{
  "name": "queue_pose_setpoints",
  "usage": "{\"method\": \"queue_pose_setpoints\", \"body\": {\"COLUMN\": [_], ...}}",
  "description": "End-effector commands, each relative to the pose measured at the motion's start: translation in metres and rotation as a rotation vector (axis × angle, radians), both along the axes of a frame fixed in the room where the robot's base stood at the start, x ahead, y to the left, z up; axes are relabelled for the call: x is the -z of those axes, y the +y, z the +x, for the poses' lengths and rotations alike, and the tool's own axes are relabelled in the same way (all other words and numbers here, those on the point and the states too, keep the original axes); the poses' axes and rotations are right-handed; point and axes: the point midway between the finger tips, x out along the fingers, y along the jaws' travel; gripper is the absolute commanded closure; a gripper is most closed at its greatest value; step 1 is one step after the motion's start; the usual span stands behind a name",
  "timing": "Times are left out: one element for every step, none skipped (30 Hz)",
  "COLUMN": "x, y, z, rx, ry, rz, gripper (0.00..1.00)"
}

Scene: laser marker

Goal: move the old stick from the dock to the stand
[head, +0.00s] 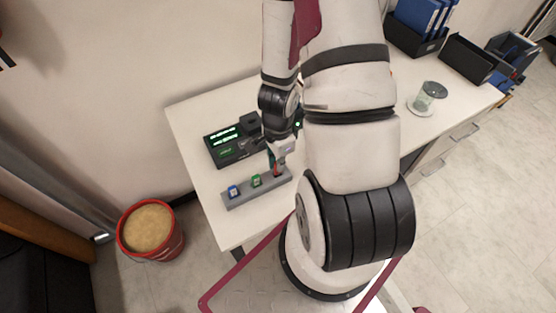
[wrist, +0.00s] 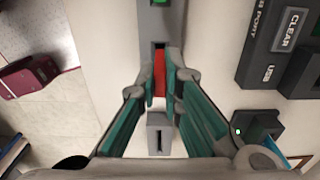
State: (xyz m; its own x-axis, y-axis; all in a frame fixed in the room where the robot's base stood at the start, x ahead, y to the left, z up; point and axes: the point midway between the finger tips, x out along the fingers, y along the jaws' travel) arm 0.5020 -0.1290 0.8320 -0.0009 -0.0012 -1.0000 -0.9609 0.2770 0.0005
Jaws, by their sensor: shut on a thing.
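My gripper (wrist: 159,88) is shut on a red stick (wrist: 159,72), with its teal-padded fingers on either side of it. The stick also shows as a small red spot under my gripper (head: 277,166) in the head view. It is over the right part of the grey slotted stand (head: 242,192). I cannot tell whether its lower end is in a slot or just above it. A blue stick (head: 234,190) and a green stick (head: 257,181) stand in the stand. A slot in the stand's near end (wrist: 158,140) looks empty in the wrist view.
A black device with green displays (head: 225,144) is behind the stand; its CLEAR key (wrist: 291,30) shows in the wrist view. A small black box with a green light (wrist: 258,126) is to the right there. My arm hides the table's middle.

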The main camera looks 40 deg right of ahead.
Motion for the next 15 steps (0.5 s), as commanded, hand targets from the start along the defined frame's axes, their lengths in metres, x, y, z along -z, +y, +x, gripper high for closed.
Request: {"method": "queue_pose_setpoints", "body": {"x": [0.0012, 0.0017, 0.0023, 0.0028, 0.0032, 0.0039, 0.0043, 0.0048, 0.0054, 0.0059, 0.0064, 0.0070, 0.0075, 0.0080, 0.0087], "y": [0.0001, 0.0002, 0.0004, 0.0005, 0.0006, 0.0007, 0.0007, 0.0007, 0.0007, 0.0006, 0.0006, 0.0005, 0.0004, 0.0003, 0.0002], "z": [0.0000, 0.0001, 0.0001, 0.0001, 0.0002, 0.0002, 0.0003, 0.0003, 0.0004, 0.0004, 0.0004, 0.0004, 0.0003, 0.0003, 0.0003], "rx": [0.000, 0.000, 0.000, 0.000, -0.001, -0.001, -0.001, -0.001, -0.001, -0.001, -0.001, -0.001, -0.001, -0.001, 0.000], "ry": [0.000, 0.000, 0.000, 0.000, -0.001, -0.001, -0.001, -0.001, -0.001, -0.001, -0.001, 0.000, 0.000, 0.000, 0.000], "rz": [0.001, 0.001, 0.001, 0.001, 0.002, 0.002, 0.002, 0.002, 0.002, 0.002, 0.002, 0.001, 0.001, 0.001, 0.001], "gripper": [1.00, 1.00, 1.00, 1.00, 1.00, 1.00, 1.00, 1.00, 1.00, 1.00, 1.00, 1.00, 1.00, 1.00, 1.00]}}
